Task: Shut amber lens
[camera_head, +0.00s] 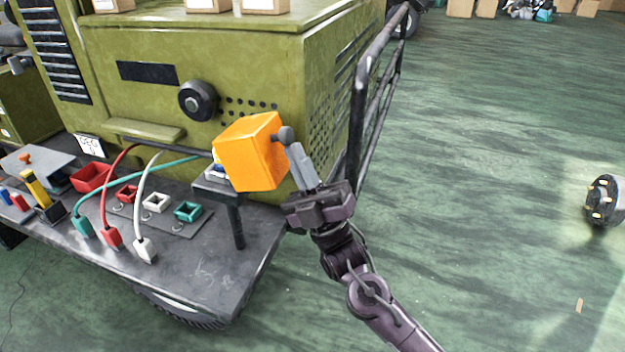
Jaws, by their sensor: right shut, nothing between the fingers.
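The amber lens (248,153) is a bright orange box-shaped cover. It sits tilted over a small dark stand (236,225) at the right end of the grey bench. A bit of blue and white shows at its left edge; the rest behind it is hidden. A grey round knob (286,135) is at its right side. My right gripper (294,150) is shut and empty, with its grey fingers at the lens's right side by the knob. Whether they touch it I cannot tell. My left gripper is not in view.
The bench (205,268) carries red, green and white cables with plugs, small coloured sockets and a red bin (91,177). A green cabinet (150,90) stands behind. A dark rail (357,120) rises close behind my right gripper. Open floor lies to the right.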

